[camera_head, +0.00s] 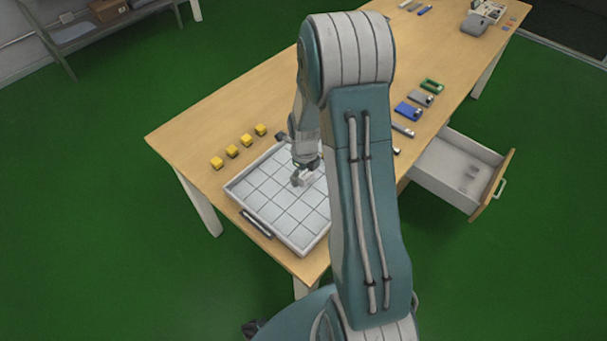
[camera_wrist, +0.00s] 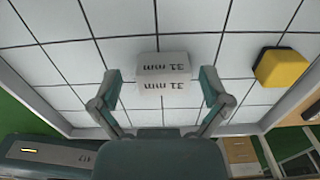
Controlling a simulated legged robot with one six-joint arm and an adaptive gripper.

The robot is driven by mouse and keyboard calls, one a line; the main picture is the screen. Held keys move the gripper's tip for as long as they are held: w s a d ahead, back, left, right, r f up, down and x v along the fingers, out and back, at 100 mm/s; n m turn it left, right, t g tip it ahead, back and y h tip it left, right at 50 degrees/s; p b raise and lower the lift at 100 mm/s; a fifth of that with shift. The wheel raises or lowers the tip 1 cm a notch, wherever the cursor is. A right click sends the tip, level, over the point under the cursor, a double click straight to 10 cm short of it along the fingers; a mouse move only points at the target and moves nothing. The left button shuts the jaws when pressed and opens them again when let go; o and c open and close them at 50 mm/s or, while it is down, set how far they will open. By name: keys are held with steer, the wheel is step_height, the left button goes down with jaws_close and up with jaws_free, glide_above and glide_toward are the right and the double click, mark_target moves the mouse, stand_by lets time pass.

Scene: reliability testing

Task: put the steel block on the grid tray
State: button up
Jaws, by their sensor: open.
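In the head view the block (camera_head: 305,179) shows small below my wrist, on the tray (camera_head: 298,241). My gripper (camera_wrist: 161,76) is open, with one finger on each side of the block. A gap shows between each finger and the block in the wrist view. My arm hides the tray's right part in the head view.
A yellow block (camera_wrist: 281,68) sits inside the tray rim in the wrist view. Several yellow cubes (camera_head: 232,151) line the table beside the tray. An open drawer (camera_head: 450,168) juts out at the right. A blue block (camera_head: 408,111) and green piece (camera_head: 432,86) lie farther back.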

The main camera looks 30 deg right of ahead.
step_height(320, 180, up, 12)
step_height(320, 180, up, 9)
steer(key=n+t, duration=0.2)
steer(key=n, duration=0.7)
glide_above(304, 174)
steer(key=s+a, duration=0.4)
steer(key=s+a+r+n+t, duration=0.1)
steer(key=s+a+r+n, duration=0.3)
steer(key=s+n, duration=0.3)
steer(key=s+a+r+n+t, duration=0.2)
steer(key=s+n, duration=0.6)
steer(key=n, duration=0.8)
step_height(304, 174, up, 4)
steer(key=a, duration=0.2)
steer(key=shift+a+f+t, duration=0.15)
steer(key=shift+a+t, duration=0.15)
steer(key=shift+a, duration=0.05)
